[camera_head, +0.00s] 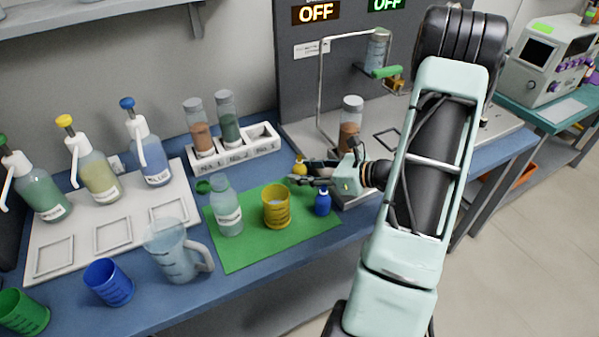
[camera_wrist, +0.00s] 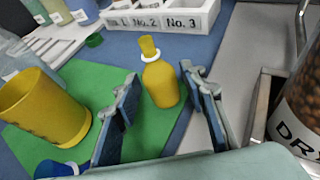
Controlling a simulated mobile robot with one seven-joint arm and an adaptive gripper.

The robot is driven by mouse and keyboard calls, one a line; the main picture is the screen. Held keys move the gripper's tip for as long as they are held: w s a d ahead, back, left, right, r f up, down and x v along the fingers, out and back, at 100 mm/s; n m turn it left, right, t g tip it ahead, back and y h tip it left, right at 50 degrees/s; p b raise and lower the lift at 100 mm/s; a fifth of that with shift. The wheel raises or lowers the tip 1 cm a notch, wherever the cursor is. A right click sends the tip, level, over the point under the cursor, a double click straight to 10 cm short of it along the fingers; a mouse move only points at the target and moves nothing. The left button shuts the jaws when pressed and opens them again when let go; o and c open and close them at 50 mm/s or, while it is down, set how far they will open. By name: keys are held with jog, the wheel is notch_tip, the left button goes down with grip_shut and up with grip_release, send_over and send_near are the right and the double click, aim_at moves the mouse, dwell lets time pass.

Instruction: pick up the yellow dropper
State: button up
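The yellow dropper (camera_wrist: 160,84), a small bottle with a white collar and yellow top, stands upright near the green mat's edge in the wrist view. In the head view, the yellow dropper (camera_head: 300,168) shows just beyond my gripper (camera_head: 301,179), its lower part hidden by the fingers. In the wrist view my gripper (camera_wrist: 162,98) is open, one finger left and one right of the dropper. Gaps show on both sides, so it is not gripped.
A yellow cup (camera_head: 276,212), a blue dropper (camera_head: 322,203) and a clear bottle (camera_head: 228,212) stand on the green mat (camera_head: 245,254). A white numbered rack (camera_head: 238,153) is behind. A jar (camera_head: 350,125) stands on the grey apparatus to the right.

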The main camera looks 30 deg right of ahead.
aim_at(304, 168)
jog(key=c, duration=0.9)
jog(key=shift+o, duration=0.2)
jog(key=shift+r, duration=0.2)
jog(key=shift+r, duration=1.3)
jog(key=s+a+r+p, duration=0.1)
jog(key=s+a+r, duration=0.5)
jog(key=s+r, duration=0.4)
jog(key=shift+s+a, duration=0.4)
jog(key=shift+s, duration=0.65)
